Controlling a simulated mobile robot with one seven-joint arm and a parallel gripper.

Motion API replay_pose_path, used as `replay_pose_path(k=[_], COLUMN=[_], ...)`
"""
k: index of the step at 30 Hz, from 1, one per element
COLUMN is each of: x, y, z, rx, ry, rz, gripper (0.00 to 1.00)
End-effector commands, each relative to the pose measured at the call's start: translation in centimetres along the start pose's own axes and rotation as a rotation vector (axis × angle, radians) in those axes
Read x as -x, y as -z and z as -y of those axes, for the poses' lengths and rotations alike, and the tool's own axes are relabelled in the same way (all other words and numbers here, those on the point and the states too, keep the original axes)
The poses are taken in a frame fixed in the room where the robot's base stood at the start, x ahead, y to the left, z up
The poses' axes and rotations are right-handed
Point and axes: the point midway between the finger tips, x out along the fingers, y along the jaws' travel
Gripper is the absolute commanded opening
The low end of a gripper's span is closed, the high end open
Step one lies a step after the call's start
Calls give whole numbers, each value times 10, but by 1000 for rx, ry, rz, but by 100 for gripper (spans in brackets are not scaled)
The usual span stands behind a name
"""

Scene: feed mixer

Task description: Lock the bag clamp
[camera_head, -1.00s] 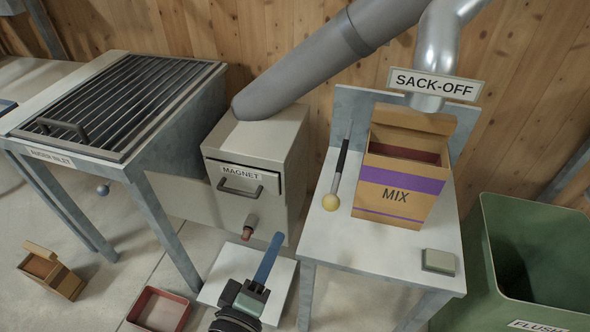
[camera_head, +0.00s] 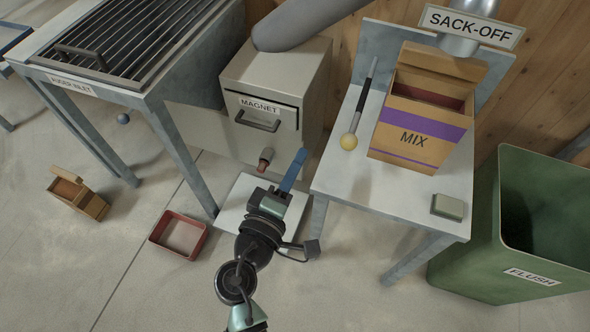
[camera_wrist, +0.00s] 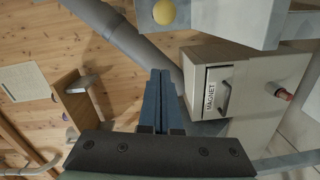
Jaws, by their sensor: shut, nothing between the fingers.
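The MIX sack (camera_head: 418,137) stands upright on the sack-off table under the spout, its top open. To its left is a lever with a dark grip (camera_head: 360,100) and a yellow ball knob (camera_head: 349,142), apart from the sack; I cannot tell whether this lever is the bag clamp. My gripper (camera_head: 298,158) is shut and empty, its blue fingers pointing up in front of the magnet housing, left of the table and apart from the knob. In the wrist view the shut fingers (camera_wrist: 160,76) point up, and the yellow knob (camera_wrist: 164,12) shows at the top edge.
The magnet housing (camera_head: 262,75) with its drawer handle stands behind my gripper. A green flush bin (camera_head: 470,230) is at the right. A small pad (camera_head: 448,207) lies on the table's front right. A red tray (camera_head: 160,226) and a wooden box (camera_head: 88,205) are on the floor.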

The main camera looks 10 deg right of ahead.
Motion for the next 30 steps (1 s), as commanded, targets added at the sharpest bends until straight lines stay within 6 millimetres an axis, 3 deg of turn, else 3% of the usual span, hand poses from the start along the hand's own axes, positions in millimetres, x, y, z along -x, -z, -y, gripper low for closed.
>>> replay_pose_path(k=[3,8,12,16,30], x=[-28,-58,-60,-63,-64], y=[-1,-3,-26,-36,-44], z=[0,0,0,0,-1], rx=[-1,-1,0,0,0], ry=[-3,-1,1,1,1], rz=[4,4,3,2,2], gripper=[0,0,0,0,0])
